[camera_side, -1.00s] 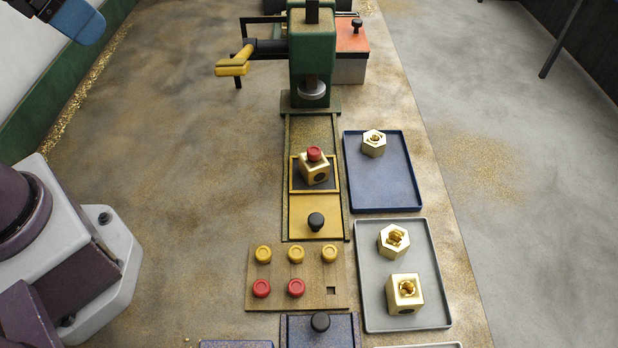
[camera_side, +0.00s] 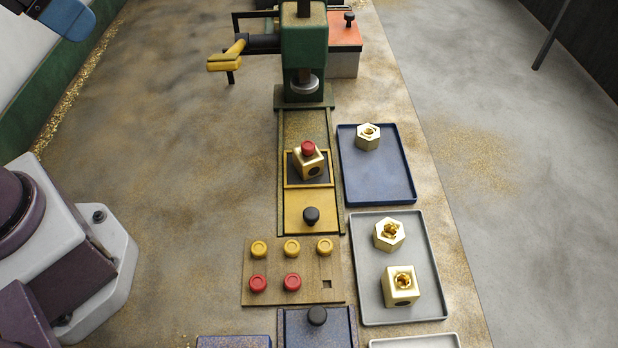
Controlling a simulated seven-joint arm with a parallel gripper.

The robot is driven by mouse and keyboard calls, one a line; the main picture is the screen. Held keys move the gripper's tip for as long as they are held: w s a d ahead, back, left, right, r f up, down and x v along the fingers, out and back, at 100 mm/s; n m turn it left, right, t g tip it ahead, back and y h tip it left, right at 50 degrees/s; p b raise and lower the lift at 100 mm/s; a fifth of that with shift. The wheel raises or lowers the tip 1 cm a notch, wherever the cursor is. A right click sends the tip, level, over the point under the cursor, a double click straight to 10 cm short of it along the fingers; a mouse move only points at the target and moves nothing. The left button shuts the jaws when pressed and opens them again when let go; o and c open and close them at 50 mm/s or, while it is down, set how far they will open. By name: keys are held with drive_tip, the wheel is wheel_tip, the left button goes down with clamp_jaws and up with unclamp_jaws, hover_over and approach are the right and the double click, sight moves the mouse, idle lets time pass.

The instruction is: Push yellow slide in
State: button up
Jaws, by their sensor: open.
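The yellow slide (camera_side: 310,222) lies at the near end of its green-edged rail (camera_side: 305,127), well in front of the green drill press (camera_side: 303,50). A black knob (camera_side: 312,215) stands on the slide's near part. In the dark recess of its far part sits a brass cube (camera_side: 308,166), turned at an angle, with a red cap (camera_side: 308,148) on top. The bare rail stretches from the slide back to the press spindle (camera_side: 305,87).
A blue tray (camera_side: 377,197) with a brass hex part and a grey tray (camera_side: 404,316) with two brass parts lie to the right. A wooden board (camera_side: 309,292) with red and yellow caps lies in front. A yellow-handled crank (camera_side: 228,57) sticks out left of the press.

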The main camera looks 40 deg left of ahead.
drive_tip(key=shift+d+f, duration=0.1)
drive_tip(key=shift+d, duration=0.15)
drive_tip(key=c, duration=0.5)
drive_tip(key=n+g+y, duration=0.4)
drive_tip(key=n+g, duration=0.2)
drive_tip(key=n, duration=0.2)
hover_over(312, 213)
drive_tip(key=s+d, duration=0.3)
wheel_tip(312, 213, down, 20)
drive_tip(key=w+d+n, duration=0.2)
drive_tip(key=w+n, duration=0.1)
drive_tip(key=n, duration=0.7)
drive_tip(key=x, duration=1.3)
drive_tip(key=shift+w+a, duration=0.2)
